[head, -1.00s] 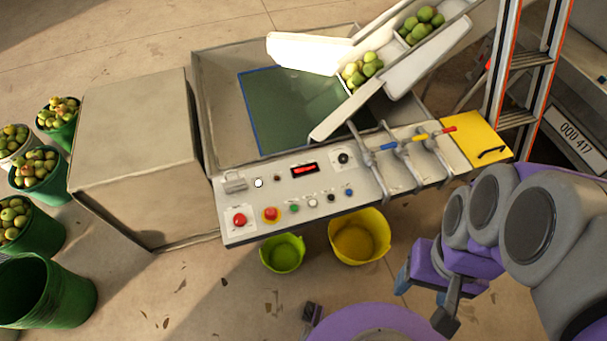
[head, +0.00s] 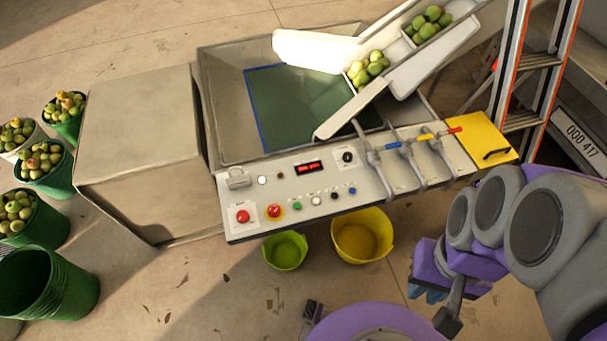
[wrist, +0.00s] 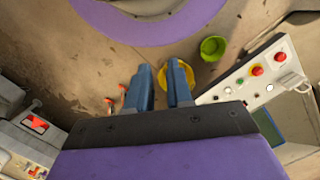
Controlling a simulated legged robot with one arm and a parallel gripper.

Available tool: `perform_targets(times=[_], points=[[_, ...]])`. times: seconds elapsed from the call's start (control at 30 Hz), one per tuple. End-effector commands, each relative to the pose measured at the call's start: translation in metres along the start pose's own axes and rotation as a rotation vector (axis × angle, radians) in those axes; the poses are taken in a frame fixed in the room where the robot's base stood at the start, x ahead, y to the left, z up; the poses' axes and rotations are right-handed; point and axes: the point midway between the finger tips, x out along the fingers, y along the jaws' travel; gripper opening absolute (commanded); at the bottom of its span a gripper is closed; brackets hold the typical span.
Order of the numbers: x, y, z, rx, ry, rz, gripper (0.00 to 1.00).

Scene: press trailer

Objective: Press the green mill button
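The small green button (head: 297,207) sits on the sloped grey control panel (head: 330,207), in the lower row, just right of a red emergency button on a yellow base (head: 274,211). It also shows in the wrist view as a small green dot (wrist: 240,81) at the right. My gripper (head: 430,293) is low at the right in the head view, clear of the panel and partly hidden by my arm. In the wrist view its two blue fingers (wrist: 160,72) stand apart with nothing held between them.
Left of it is a red button (head: 242,216); right are white (head: 316,200), black (head: 333,196) and blue (head: 351,190) buttons. Lever valves (head: 408,147) rise at the panel's right. A lime bucket (head: 285,250) and yellow bucket (head: 361,240) stand below. A ladder (head: 536,60) stands right.

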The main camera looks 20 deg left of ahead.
Motion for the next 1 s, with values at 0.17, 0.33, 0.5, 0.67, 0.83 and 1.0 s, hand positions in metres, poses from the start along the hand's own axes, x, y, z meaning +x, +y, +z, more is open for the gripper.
perform_targets(times=[0.17,0.33,0.5,0.67,0.83,1.0], points=[[-0.0001,0.0,0.0,0.0,0.0,0.0,0.03],[0.0,0.0,0.0,0.0,0.0,0.0,0.0],[0.0,0.0,0.0,0.0,0.0,0.0,0.0],[0.0,0.0,0.0,0.0,0.0,0.0,0.0],[0.0,0.0,0.0,0.0,0.0,0.0,0.0],[0.0,0.0,0.0,0.0,0.0,0.0,0.0]])
